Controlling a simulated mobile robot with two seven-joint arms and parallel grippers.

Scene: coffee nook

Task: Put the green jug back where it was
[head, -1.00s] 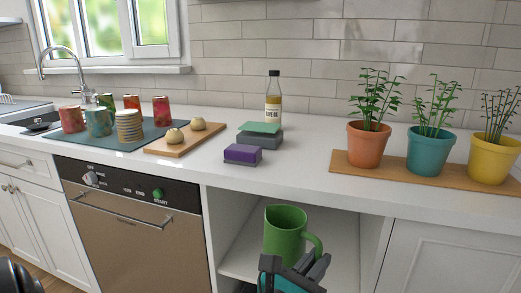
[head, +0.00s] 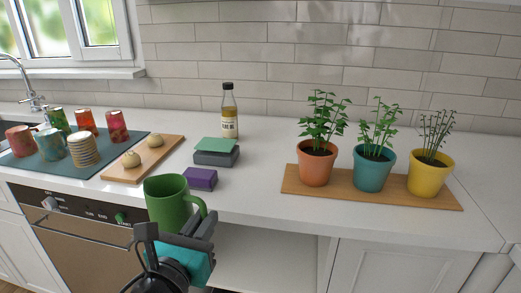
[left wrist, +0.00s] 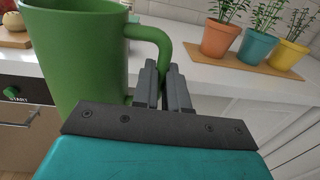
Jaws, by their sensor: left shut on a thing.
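The green jug (head: 168,203) is upright in my left gripper (head: 205,228), in front of the counter's front edge in the head view. The left gripper is shut on the jug's handle. In the left wrist view the jug (left wrist: 75,60) fills the left side, and its handle (left wrist: 158,36) runs down to the two dark fingers (left wrist: 163,85). The open shelf space (head: 262,255) under the counter shows to the right of the gripper. My right gripper is not in view.
The counter (head: 255,190) is clear between the purple sponge (head: 201,179) and the wooden plant board (head: 290,180) with three potted plants. A bottle (head: 229,112), a cutting board (head: 170,150) with buns, and several cups stand behind and left. The dishwasher (head: 95,255) is closed.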

